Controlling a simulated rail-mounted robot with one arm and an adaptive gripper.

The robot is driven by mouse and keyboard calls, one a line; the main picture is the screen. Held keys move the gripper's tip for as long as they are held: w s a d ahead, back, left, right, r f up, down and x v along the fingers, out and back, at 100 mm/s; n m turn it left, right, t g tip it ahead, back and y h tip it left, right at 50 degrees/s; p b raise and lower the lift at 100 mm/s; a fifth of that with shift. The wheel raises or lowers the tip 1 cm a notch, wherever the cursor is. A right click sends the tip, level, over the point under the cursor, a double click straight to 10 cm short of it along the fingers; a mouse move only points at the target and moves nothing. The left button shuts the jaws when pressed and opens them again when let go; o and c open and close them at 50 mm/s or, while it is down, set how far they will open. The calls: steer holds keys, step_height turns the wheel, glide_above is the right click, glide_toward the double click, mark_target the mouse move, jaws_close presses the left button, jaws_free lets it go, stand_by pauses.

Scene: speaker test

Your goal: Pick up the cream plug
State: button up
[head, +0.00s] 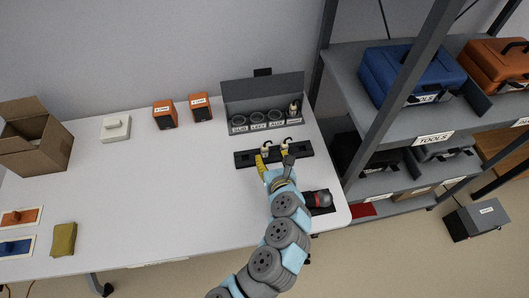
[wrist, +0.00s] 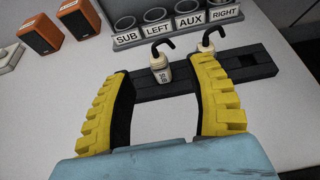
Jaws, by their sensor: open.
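A cream plug (wrist: 161,70) with a dark label and a curved black cable stands upright in a black rack (wrist: 262,72), between and beyond my fingertips in the wrist view. It also shows in the head view (head: 266,148), on the rack's left part. A second pale plug (wrist: 206,45) with a black cable stands to its right, its lower part hidden by my right finger; it also shows in the head view (head: 285,146). My gripper (wrist: 160,78) is open with yellow fingers, nothing held. In the head view my gripper (head: 274,166) is at the rack's front side.
A grey socket panel (head: 262,88) labelled SUB, LEFT, AUX and RIGHT stands behind the rack, with a plug (head: 294,108) at its right socket. Two orange speakers (head: 165,114) stand left. A dark red-ended object (head: 320,199) lies right of my arm. The table's middle-left is clear.

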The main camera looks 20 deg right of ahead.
mark_target(265, 147)
steer(key=shift+x, duration=1.3)
steer(key=w+f+b, duration=0.1)
steer(key=w, duration=0.1)
steer(key=w+f+b, duration=0.1)
steer(key=shift+w+f, duration=0.2)
steer(key=shift+w, duration=0.15)
steer(key=shift+w+f+b, duration=0.15)
steer(key=shift+w+b, duration=0.15)
steer(key=shift+w, duration=0.1)
jaws_close()
